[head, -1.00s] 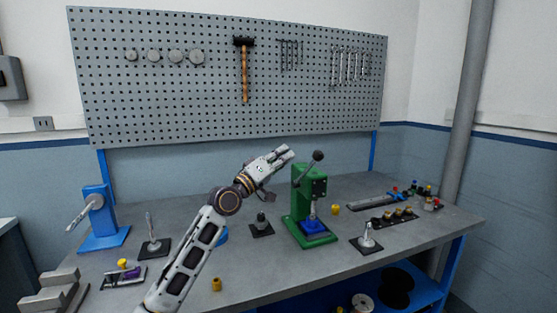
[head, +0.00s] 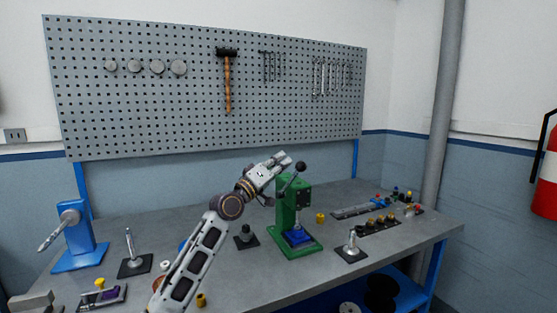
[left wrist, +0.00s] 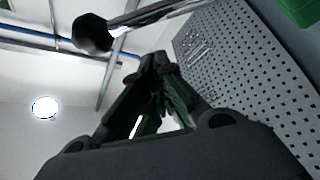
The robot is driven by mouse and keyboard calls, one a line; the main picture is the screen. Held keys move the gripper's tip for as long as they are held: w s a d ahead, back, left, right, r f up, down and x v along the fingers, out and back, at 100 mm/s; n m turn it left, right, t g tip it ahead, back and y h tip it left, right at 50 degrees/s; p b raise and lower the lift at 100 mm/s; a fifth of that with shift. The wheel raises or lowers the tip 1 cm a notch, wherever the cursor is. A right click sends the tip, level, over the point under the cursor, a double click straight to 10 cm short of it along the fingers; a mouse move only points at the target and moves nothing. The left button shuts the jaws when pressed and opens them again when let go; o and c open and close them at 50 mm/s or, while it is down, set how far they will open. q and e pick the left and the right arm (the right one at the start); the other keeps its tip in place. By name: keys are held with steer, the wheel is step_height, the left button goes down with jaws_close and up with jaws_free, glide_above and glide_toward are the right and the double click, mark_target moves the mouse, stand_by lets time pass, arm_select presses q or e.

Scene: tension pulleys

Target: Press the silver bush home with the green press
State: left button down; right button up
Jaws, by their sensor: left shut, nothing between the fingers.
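The green press (head: 289,214) stands on the bench right of centre. Its lever is raised, ending in a black knob (head: 300,166). A blue block (head: 301,238) sits on the press base with a silver part above it; I cannot tell whether that is the bush or the press ram. My left gripper (head: 287,157) is shut and empty, just left of and slightly above the knob. In the left wrist view, the black knob (left wrist: 92,33) and its shiny rod lie beyond the closed fingertips (left wrist: 152,60); contact is not clear. My right gripper is out of view.
A blue press-like tool (head: 76,237) and a silver post on a black plate (head: 134,265) are at left. Another post (head: 351,243) stands right of the green press. A black holder (head: 378,225) and small parts lie at the right. A pegboard (head: 200,90) is behind.

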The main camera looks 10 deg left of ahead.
arm_select(q)
steer(key=shift+s+d+f, duration=0.55)
steer(key=shift+d+f, duration=0.1)
steer(key=shift+f, duration=0.2)
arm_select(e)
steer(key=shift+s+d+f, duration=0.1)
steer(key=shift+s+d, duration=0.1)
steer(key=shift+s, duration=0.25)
arm_select(q)
steer(key=shift+f, duration=0.1)
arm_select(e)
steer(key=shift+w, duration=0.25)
